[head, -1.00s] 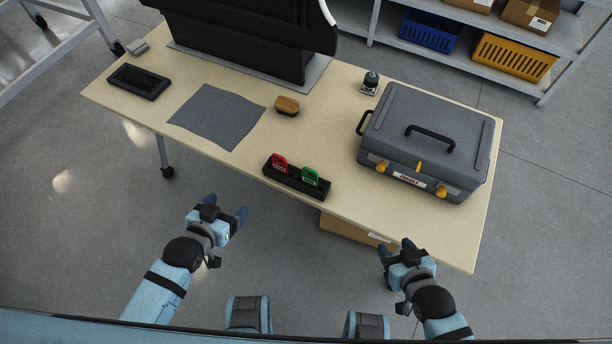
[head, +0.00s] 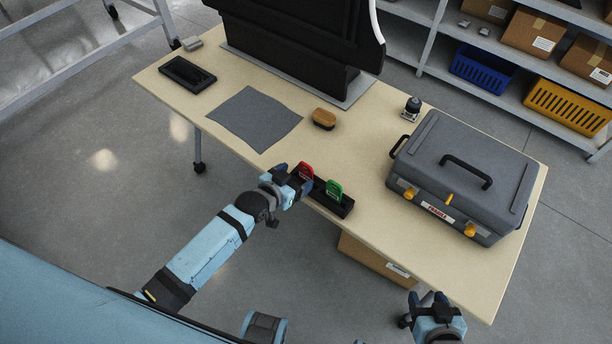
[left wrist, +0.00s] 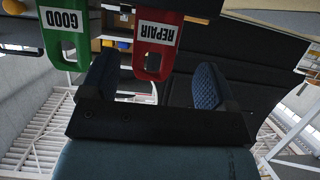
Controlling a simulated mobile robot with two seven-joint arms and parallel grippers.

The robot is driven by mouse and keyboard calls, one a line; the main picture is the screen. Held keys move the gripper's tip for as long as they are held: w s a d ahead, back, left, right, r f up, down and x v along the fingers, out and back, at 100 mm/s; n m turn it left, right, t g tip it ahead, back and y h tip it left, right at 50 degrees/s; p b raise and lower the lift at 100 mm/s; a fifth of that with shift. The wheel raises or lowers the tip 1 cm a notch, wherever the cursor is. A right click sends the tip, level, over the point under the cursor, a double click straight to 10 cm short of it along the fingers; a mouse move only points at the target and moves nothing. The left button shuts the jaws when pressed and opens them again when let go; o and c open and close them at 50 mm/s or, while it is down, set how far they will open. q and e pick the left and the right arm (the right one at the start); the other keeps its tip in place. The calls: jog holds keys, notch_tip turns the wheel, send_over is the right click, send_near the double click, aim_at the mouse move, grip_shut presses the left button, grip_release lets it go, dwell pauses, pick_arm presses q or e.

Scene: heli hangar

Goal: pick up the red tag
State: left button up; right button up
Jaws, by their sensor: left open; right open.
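The red tag (head: 306,170), labelled REPAIR, stands in a black holder (head: 341,208) at the table's front edge. The green tag (head: 334,188) stands in the same holder to its right. My left gripper (head: 289,177) is at the red tag, partly covering the holder's left end. In the left wrist view the red tag (left wrist: 157,42) appears between the open fingers of the left gripper (left wrist: 152,84); I see no clear contact. The green tag (left wrist: 63,32), labelled GOOD, lies outside them. My right gripper (head: 428,302) is open and empty, below the table's front edge.
A cardboard box (head: 370,258) is under the front edge.

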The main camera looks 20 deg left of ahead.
aim_at(305, 174)
pick_arm(q)
jog(key=x, duration=0.5)
jog(key=shift+s+d+f, duration=0.15)
jog(key=shift+s+d, duration=0.05)
jog(key=c, duration=1)
notch_tip(305, 174, up, 20)
jog(key=p, duration=0.1)
